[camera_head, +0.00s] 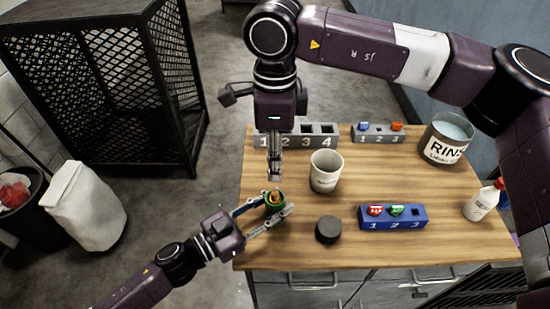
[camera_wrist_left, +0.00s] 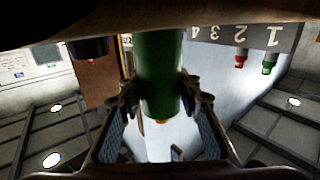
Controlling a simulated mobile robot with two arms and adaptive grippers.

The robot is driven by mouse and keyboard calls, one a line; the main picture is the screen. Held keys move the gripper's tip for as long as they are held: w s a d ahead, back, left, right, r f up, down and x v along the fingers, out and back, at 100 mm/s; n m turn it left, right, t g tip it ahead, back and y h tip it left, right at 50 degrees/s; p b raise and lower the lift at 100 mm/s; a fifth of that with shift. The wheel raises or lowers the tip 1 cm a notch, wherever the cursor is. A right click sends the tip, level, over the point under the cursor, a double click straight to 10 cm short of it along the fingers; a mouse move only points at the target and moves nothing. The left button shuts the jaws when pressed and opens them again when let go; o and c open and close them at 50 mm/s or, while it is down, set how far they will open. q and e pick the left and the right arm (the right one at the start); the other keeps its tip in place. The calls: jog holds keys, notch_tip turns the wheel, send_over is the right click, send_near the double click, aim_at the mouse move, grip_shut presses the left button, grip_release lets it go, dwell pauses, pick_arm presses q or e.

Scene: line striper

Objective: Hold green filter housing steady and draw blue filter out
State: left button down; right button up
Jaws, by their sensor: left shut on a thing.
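The green filter housing (camera_head: 267,208) is at the table's left edge. My left gripper (camera_head: 272,208) is shut around its sides; the left wrist view shows the green cylinder (camera_wrist_left: 160,75) between the two fingers (camera_wrist_left: 160,108). Something orange shows inside the top of the housing in the head view. No blue filter is visible in the housing. My right gripper (camera_head: 275,178) points straight down, with its narrow fingertips just above or at the housing's opening. I cannot tell whether they touch or grip anything.
A cream cup (camera_head: 326,172) and a dark round puck (camera_head: 328,230) stand close by. Behind are a grey numbered rack (camera_head: 297,141) and a smaller rack (camera_head: 377,139) with blue and orange pieces. A blue rack (camera_head: 392,223), rinse bucket (camera_head: 447,151) and white bottle (camera_head: 481,206) stand right.

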aim_at(275, 193)
jog(key=shift+f, duration=5.05)
jog(key=shift+c, duration=0.7)
grip_shut()
